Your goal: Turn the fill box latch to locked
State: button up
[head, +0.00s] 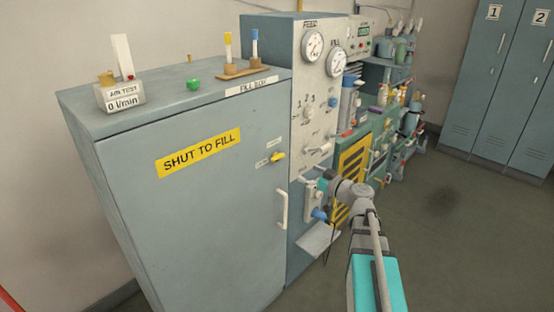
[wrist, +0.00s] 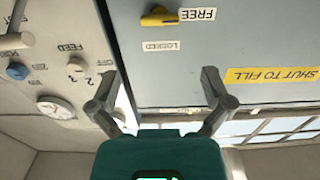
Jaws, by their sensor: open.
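The fill box (head: 215,220) is a large blue-grey cabinet with a yellow SHUT TO FILL label on its closed-looking door. Its yellow latch (head: 277,156) is near the door's right edge. In the wrist view, which looks upside down, the latch (wrist: 158,17) points towards the FREE label (wrist: 198,14). The LOCKED label (wrist: 161,45) is apart from the handle. My gripper (wrist: 159,76) is open and empty, its fingers apart and not touching the latch. In the head view my arm ends right of the latch, in front of the panel; its fingertips are hard to make out.
A white door handle (head: 282,209) sits below the latch. The gauge panel (head: 312,130) with knobs stands just right of the box. An air test meter (head: 121,94), a green object (head: 194,85) and tubes in a wooden stand (head: 244,71) are on top. Floor at right is clear.

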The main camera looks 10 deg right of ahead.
aim_at(279, 159)
jog(key=x, duration=1.3)
jog(key=shift+a, duration=0.1)
jog(key=c, duration=0.8)
jog(key=shift+a, duration=0.1)
jog(key=shift+c, duration=0.3)
jog(key=shift+m, duration=0.3)
jog(key=m, duration=0.3)
jog(key=shift+m, duration=0.4)
jog(key=m, duration=0.4)
jog(key=shift+m, duration=0.3)
